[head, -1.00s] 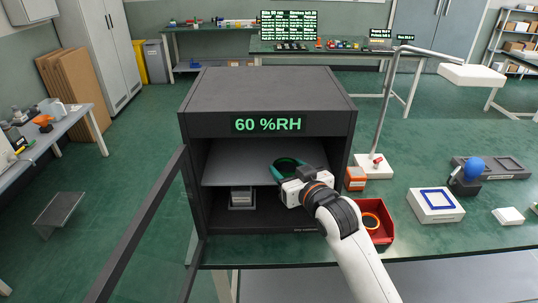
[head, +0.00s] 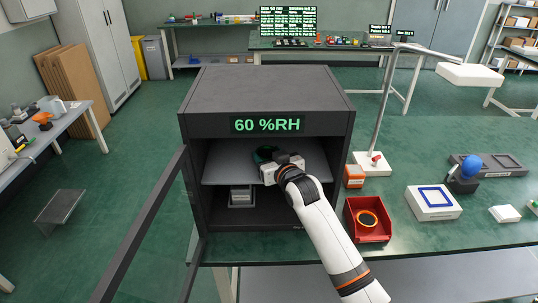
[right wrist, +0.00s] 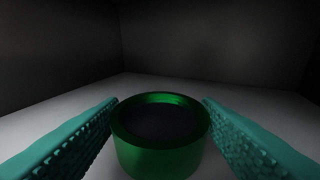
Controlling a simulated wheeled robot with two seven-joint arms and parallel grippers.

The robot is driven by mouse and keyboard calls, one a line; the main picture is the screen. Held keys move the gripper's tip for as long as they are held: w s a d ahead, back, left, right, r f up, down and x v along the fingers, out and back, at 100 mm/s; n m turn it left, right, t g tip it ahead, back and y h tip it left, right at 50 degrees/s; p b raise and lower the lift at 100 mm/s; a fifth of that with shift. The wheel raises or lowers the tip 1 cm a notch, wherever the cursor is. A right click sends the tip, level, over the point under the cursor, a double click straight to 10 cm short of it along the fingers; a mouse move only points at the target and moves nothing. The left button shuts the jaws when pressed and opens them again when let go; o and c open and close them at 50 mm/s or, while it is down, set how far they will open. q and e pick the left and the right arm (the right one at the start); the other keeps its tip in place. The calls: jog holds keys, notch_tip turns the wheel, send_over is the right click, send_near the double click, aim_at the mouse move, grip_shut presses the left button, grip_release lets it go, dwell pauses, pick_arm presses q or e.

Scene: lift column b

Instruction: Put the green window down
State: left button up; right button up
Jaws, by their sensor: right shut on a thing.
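The green window (head: 263,152) is a short round piece with a green rim and a dark face. It is inside the dark humidity cabinet (head: 265,90), over the grey shelf (head: 225,165). My right gripper (head: 269,163) reaches in through the open front and is shut on it. In the right wrist view the green window (right wrist: 160,148) sits upright between my two teal fingers, over the pale shelf (right wrist: 70,125). I cannot tell whether its underside touches the shelf. In the head view my gripper partly hides it. My left gripper is not in view.
The cabinet's glass door (head: 138,228) stands open at the left. A small grey block (head: 241,196) is under the shelf. To the right are a red bin (head: 367,238) with an orange ring, an orange box (head: 354,176), a white box (head: 433,203) with a blue square, and a lamp (head: 372,165).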

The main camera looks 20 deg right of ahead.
jog(key=o, duration=1)
jog(key=shift+f, duration=0.1)
jog(key=shift+s, duration=0.15)
jog(key=s+d+r, duration=0.1)
jog(key=s+r, duration=0.1)
jog(key=s, duration=0.9)
jog(key=shift+s+d, duration=0.15)
jog(key=shift+s, duration=0.1)
